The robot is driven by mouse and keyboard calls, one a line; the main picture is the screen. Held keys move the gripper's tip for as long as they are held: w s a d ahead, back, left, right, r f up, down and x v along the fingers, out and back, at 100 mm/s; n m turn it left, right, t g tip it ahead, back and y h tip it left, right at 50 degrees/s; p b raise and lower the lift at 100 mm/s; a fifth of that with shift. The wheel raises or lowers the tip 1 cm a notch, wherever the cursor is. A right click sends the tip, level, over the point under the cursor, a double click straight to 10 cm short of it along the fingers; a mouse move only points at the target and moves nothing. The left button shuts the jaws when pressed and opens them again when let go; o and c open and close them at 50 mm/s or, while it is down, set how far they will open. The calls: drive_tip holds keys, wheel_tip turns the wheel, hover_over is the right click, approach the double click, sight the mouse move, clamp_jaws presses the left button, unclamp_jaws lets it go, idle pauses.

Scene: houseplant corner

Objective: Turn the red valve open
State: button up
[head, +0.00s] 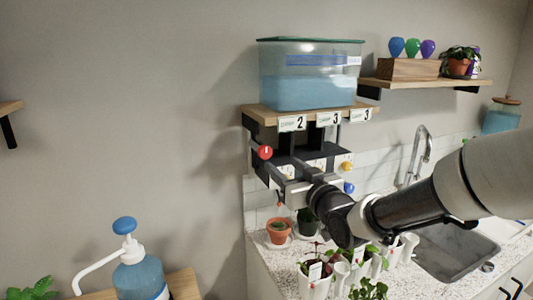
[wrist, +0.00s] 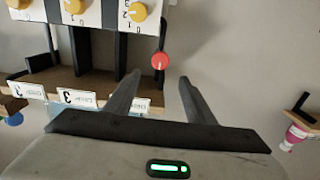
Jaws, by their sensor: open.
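The red valve (head: 265,152) is a round red knob at the left end of the black unit under the shelf in the head view. It also shows in the wrist view (wrist: 160,61), just beyond and between my fingertips. My gripper (wrist: 158,77) is open and empty, one finger on each side of the knob's line. In the head view my gripper (head: 281,180) is below and to the right of the knob. Whether the fingers touch the knob cannot be told. The knob's turn position is not clear.
A water tank (head: 310,88) stands on the wooden shelf (head: 262,115) above. A yellow knob (head: 346,166) and a blue knob (head: 348,187) sit to the right. Numbered yellow dials (wrist: 136,11) show in the wrist view. Potted plants (head: 278,231) stand on the counter below.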

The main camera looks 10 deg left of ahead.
sight(266, 152)
drive_tip(key=x, duration=1.3)
drive_tip(key=c, duration=1)
